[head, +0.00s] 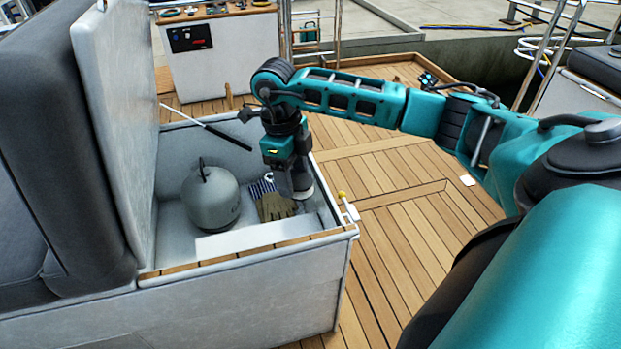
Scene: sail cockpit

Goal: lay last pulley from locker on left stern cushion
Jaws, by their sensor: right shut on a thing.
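My right gripper (298,184) reaches down into the open locker (205,245), near its right wall. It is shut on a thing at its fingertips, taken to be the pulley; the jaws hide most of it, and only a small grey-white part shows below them. A glove (274,207) and a striped cloth (260,187) lie just left of the gripper on the locker floor. No other pulley can be made out. The left stern cushion cannot be picked out with certainty. My left gripper is not in view.
A yellow-tipped lever (348,205) sits outside the right rim.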

